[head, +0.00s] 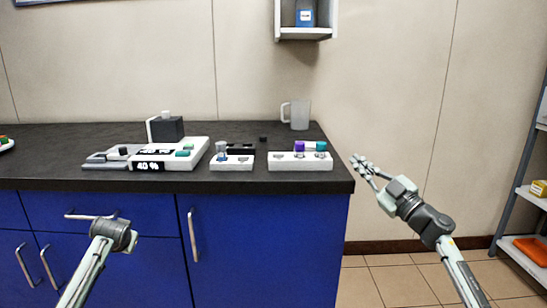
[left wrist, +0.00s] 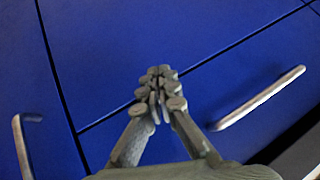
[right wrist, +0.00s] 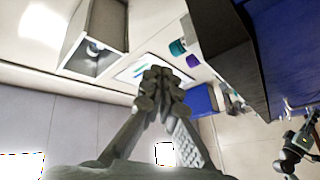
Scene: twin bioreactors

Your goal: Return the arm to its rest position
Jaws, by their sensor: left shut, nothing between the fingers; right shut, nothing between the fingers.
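My right gripper (head: 359,161) is just right of the counter's right end, in the air, with its fingers together. In the right wrist view its fingers (right wrist: 160,84) meet at the tips and hold nothing. My left arm comes in low at the left of the head view, in front of the blue cabinet; the fingers are hard to make out there. In the left wrist view the left gripper (left wrist: 161,75) is shut and empty, with the blue cabinet fronts (left wrist: 210,40) behind it.
The dark counter (head: 60,140) bears a device with a "40 %" display (head: 172,163), white racks (head: 300,164) with capped vials and a clear mug (head: 300,115). Its right corner is close to my right gripper. A wall shelf (head: 305,34) hangs above; a shelving unit (head: 510,190) stands at right.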

